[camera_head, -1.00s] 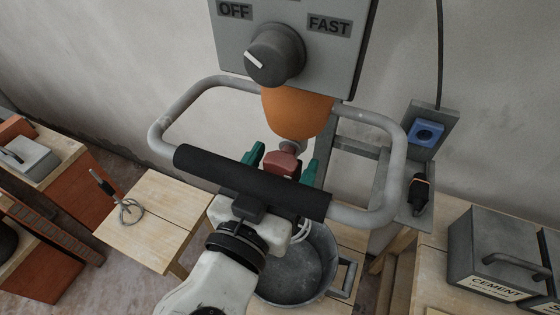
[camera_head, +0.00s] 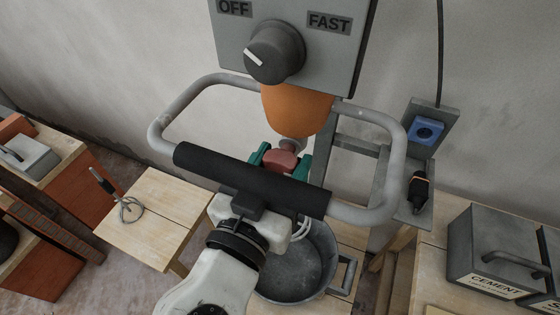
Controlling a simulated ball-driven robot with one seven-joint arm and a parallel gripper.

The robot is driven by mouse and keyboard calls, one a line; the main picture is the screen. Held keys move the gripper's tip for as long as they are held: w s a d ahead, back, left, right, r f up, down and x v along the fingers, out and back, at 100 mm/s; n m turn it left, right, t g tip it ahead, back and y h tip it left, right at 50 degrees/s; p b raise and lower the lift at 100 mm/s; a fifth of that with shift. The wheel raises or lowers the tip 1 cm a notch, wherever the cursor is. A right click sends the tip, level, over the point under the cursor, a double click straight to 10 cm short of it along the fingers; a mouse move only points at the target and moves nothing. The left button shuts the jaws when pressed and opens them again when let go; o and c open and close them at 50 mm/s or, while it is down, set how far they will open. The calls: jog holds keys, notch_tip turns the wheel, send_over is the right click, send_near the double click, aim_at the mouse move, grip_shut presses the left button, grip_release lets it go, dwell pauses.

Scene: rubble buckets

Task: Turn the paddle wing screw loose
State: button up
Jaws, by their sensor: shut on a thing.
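The wing screw (camera_head: 282,161) is a dull red piece below the orange housing (camera_head: 297,108) of the mixer. My gripper (camera_head: 281,161) has its green fingers on both sides of the screw and is shut on it. The black grip of the mixer's handle bar (camera_head: 250,180) crosses in front and hides the lower fingers and part of the screw. The grey control box (camera_head: 290,45) above has a dial turned toward OFF.
A grey bucket (camera_head: 300,265) stands below the mixer. A blue socket (camera_head: 425,131) and a black plug (camera_head: 420,190) are at right. A grey cement box (camera_head: 490,250) is on the right bench. A small wooden table (camera_head: 160,215) at left holds a whisk-like tool (camera_head: 121,203).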

jog(key=shift+n+p, duration=0.85)
jog(key=shift+n, duration=1.95)
jog(key=o, duration=1)
jog(key=shift+c, duration=0.2)
jog(key=b+v, duration=0.2)
jog(key=v, duration=0.9)
jog(key=shift+d, duration=0.1)
